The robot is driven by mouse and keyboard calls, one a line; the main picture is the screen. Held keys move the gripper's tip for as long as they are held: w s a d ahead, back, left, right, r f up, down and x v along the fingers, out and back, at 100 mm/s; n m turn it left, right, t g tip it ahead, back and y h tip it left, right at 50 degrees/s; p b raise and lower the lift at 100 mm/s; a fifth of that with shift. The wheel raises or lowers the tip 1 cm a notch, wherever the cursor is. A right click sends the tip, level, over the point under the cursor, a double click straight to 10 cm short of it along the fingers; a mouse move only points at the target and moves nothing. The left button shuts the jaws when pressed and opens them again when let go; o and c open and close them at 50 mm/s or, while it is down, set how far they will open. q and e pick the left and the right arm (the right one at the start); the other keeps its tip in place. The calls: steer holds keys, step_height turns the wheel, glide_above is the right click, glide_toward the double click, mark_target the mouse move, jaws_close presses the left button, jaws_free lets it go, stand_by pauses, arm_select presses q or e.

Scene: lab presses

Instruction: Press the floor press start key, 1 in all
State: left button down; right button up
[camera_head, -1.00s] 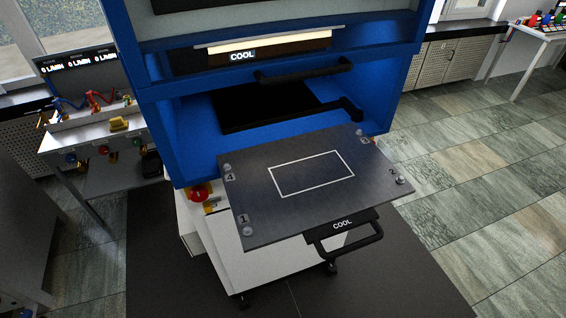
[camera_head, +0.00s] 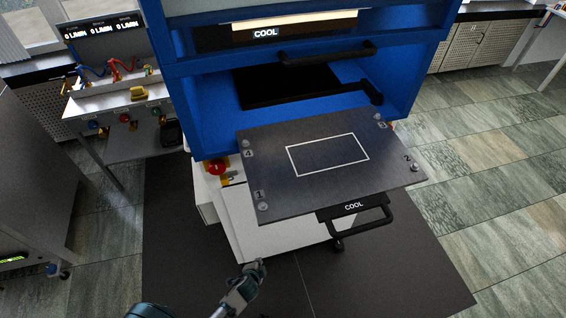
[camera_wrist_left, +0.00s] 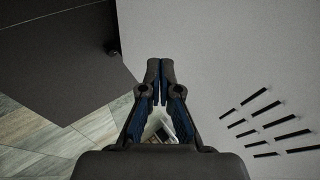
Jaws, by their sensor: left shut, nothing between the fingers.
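The floor press (camera_head: 180,75) is a tall blue frame with a dark plate (camera_head: 300,190) pulled out on its front, numbered at the corners. A red mushroom button (camera_head: 215,167) on a yellow base sits left of the plate, with a small part beside it. I cannot make out the start key. My left gripper (camera_head: 259,268) is low in front of the press's white base, below the plate and apart from the button. In the left wrist view the left gripper (camera_wrist_left: 160,80) is shut and empty, facing a pale panel (camera_wrist_left: 220,60). My right gripper is not in view.
A black handle (camera_head: 365,225) marked COOL sticks out under the plate. A side bench (camera_head: 100,100) with coloured knobs and hoses stands at the left. Dark mat (camera_head: 380,270) and tiled floor (camera_head: 500,160) lie open at the right.

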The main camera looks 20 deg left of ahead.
arm_select(q)
steer(key=w+d+r+m+t+h+p, duration=0.1)
steer(key=w+d+r+m+t, duration=0.2)
steer(key=r, duration=0.8)
steer(key=w+d+r+m+t+h+p, duration=0.1)
steer(key=w+d+r+m+t+h, duration=0.1)
steer(key=w+r+m, duration=0.3)
steer(key=w+d+r+m+t+h+p, duration=0.2)
steer(key=r+m, duration=0.7)
steer(key=r, duration=1)
steer(key=w+d+t, duration=0.2)
steer(key=w+t, duration=0.1)
steer(key=shift+d, duration=0.25)
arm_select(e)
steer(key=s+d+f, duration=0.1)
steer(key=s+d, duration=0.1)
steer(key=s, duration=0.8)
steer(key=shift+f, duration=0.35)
arm_select(q)
steer(key=shift+w, duration=0.1)
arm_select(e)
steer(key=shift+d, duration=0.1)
arm_select(q)
steer(key=w+a+b, duration=0.1)
steer(key=w+a, duration=0.4)
steer(key=w, duration=0.2)
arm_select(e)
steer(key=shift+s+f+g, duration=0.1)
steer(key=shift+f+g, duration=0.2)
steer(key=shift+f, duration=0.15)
